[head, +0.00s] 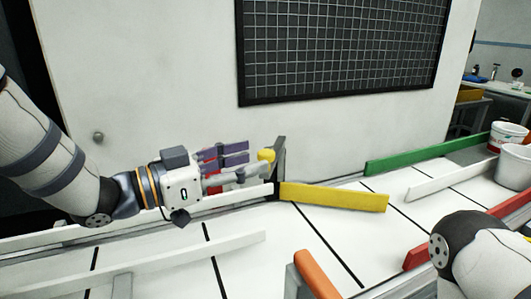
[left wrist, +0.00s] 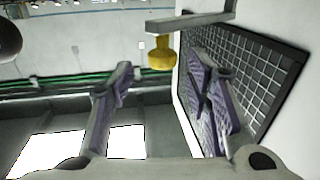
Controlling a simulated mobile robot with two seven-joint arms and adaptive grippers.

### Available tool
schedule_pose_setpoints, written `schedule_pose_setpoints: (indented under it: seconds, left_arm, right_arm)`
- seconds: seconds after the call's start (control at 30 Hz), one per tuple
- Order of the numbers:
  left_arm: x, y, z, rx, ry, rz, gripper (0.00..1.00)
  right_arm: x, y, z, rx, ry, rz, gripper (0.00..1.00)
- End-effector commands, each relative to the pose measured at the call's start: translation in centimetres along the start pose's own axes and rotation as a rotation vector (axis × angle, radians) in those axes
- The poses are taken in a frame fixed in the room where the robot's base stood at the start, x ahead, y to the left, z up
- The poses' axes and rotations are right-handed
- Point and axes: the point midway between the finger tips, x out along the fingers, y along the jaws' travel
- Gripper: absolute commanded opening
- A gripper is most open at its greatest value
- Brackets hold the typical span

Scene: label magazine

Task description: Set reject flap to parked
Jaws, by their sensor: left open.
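A yellow flap (head: 335,197) lies across the white conveyor bed, its left end at a dark pivot by a grey post (head: 279,150). A yellow knob (head: 266,155) sits beside the post. In the left wrist view, the knob (left wrist: 162,55) hangs from a grey bracket (left wrist: 190,21). I cannot tell for sure how knob and flap are linked. My left gripper (head: 246,160) is open and empty, its fingers pointing at the knob. In the left wrist view the knob appears between and beyond the fingertips (left wrist: 160,78). My right gripper is out of view.
A green rail (head: 425,152), a white rail (head: 455,179) and a red rail (head: 500,215) stand on the right. White buckets (head: 513,168) are at far right. An orange bar (head: 316,276) is at the front. A black grid panel (head: 340,50) hangs on the wall behind.

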Motion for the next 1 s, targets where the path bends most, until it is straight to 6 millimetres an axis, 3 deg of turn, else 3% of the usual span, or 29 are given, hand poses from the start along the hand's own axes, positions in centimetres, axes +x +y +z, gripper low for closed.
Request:
schedule_pose_setpoints:
  seconds: [0.2,0.53,0.57,0.7,0.77,1.0]
  left_arm:
    - [3.9,0.0,0.2,0.0,-0.001,0.002,0.45]
    - [4.7,0.0,0.0,0.0,0.0,-0.001,0.45]
    - [4.7,0.0,0.0,0.0,0.0,-0.001,0.42]
    - [4.7,0.0,0.0,0.0,0.0,0.0,0.11]
    - [4.7,0.0,0.0,0.0,0.0,0.0,0.0]
    - [4.8,-0.1,0.0,0.0,0.0,-0.005,0.0]
  right_arm:
    - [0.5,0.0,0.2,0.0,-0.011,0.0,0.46]
    - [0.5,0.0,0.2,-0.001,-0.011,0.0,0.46]
    - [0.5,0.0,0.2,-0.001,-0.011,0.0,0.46]
    - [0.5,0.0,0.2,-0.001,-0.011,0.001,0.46]
    - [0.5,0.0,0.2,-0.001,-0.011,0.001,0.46]
    - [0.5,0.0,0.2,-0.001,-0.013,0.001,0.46]
